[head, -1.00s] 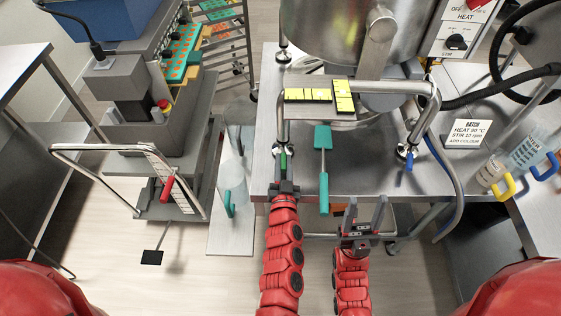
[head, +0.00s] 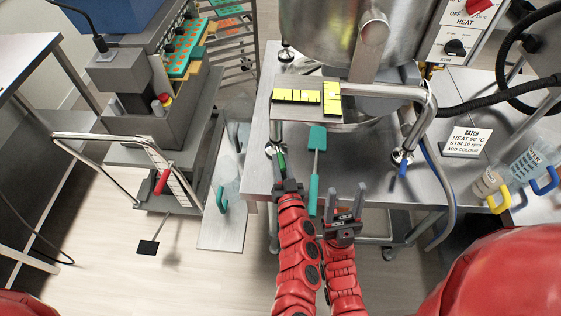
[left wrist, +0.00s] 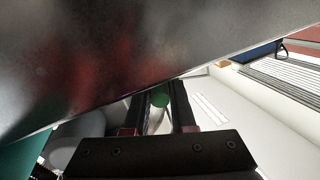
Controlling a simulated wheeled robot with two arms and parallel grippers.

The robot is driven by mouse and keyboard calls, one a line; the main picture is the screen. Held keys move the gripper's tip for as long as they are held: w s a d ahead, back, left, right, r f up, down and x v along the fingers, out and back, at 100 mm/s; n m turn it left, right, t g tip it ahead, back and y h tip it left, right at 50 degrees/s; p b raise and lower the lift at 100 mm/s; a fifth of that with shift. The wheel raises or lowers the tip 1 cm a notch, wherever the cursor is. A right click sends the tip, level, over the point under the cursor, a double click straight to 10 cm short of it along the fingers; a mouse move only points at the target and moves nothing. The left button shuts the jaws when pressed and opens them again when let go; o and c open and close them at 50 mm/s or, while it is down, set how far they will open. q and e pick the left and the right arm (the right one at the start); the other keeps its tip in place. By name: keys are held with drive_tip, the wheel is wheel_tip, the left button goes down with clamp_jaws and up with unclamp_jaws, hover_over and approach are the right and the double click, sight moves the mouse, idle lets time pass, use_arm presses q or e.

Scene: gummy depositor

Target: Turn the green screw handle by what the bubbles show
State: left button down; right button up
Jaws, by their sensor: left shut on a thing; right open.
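The green screw handle (head: 281,160) is at the front left foot of the tubular frame, near the table's front edge. My left gripper (head: 284,171) is shut on it; in the left wrist view the green handle (left wrist: 160,98) shows between the two fingers. A blue screw handle (head: 404,169) is at the right foot. My right gripper (head: 346,201) is open and empty in front of the table edge.
A teal spatula (head: 317,139) lies on the table (head: 357,170) between the screws, its handle past the edge close to my grippers. A steel kettle (head: 318,40) stands behind. A sign (head: 466,142) and jugs with yellow (head: 500,198) and blue handles are right.

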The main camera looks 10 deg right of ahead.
use_arm(q)
drive_tip(key=c, duration=0.8)
unclamp_jaws()
drive_tip(key=shift+r, duration=0.2)
drive_tip(key=shift+o, duration=0.2)
drive_tip(key=s+d, duration=0.1)
drive_tip(key=s, duration=1.6)
drive_tip(key=shift+s, duration=0.15)
